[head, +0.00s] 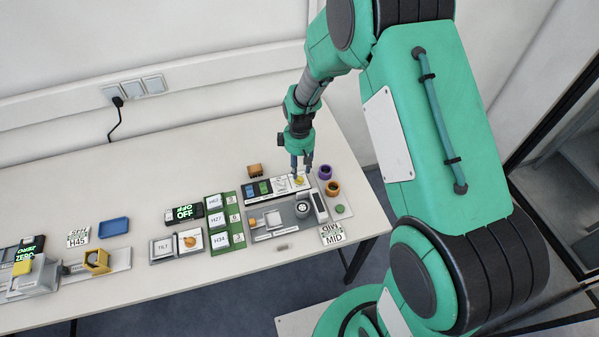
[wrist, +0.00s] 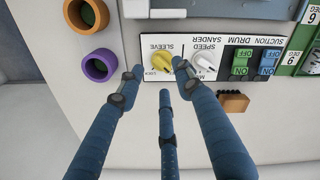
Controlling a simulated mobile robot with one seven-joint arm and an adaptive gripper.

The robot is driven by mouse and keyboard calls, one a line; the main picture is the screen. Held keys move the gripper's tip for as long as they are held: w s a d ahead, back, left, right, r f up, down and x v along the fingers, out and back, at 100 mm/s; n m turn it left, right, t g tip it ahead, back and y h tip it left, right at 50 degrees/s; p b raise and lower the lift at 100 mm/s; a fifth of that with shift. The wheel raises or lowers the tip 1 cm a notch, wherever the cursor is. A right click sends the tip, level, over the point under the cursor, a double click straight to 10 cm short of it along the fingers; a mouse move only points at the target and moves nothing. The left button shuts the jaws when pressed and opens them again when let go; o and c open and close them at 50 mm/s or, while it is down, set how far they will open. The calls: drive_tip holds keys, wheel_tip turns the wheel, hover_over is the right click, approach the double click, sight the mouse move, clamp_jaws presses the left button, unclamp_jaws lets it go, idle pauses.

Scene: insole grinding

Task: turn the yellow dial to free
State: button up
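The yellow dial (wrist: 163,62) sits on a white panel under the upside-down word SLEEVE, with small lettering that looks like LOCK beside its lower left. Its grip is slanted; which mark it points to is too small to tell. In the head view the dial (head: 300,181) is at the right end of the panel, just below my fingertips. My gripper (head: 301,167) points down over it. In the wrist view the blue fingers of my gripper (wrist: 159,70) are spread, two of them on either side of the dial. No contact with it is clear.
A white SPEED knob (wrist: 203,62) is close to one finger. Green switches (wrist: 241,63) and blue switches (wrist: 267,63) lie farther along the panel. A purple ring (wrist: 101,66) and an orange ring (wrist: 88,14) stand beside it. A brown block (wrist: 233,103) is near the panel's edge.

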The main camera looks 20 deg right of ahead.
wheel_tip(320, 180, up, 8)
idle(0.4)
idle(0.5)
drive_tip(key=s+r+m+t, duration=0.15)
drive_tip(key=s+r, duration=0.35)
drive_tip(key=r, duration=0.6)
drive_tip(key=s+r+m+t, duration=0.15)
drive_tip(key=s+r, duration=0.35)
drive_tip(key=r, duration=0.6)
drive_tip(key=s+r+m+t, duration=0.1)
drive_tip(key=s+r, duration=0.2)
drive_tip(key=s, duration=0.3)
drive_tip(key=s+r+m, duration=0.2)
drive_tip(key=s+r, duration=0.2)
drive_tip(key=s, duration=0.3)
drive_tip(key=s+d+r+m+t, duration=0.1)
drive_tip(key=s+r+m, duration=0.1)
drive_tip(key=s, duration=0.5)
drive_tip(key=shift+s+r+t, duration=0.25)
drive_tip(key=shift+r+t, duration=0.05)
drive_tip(key=shift+r, duration=0.55)
idle(0.3)
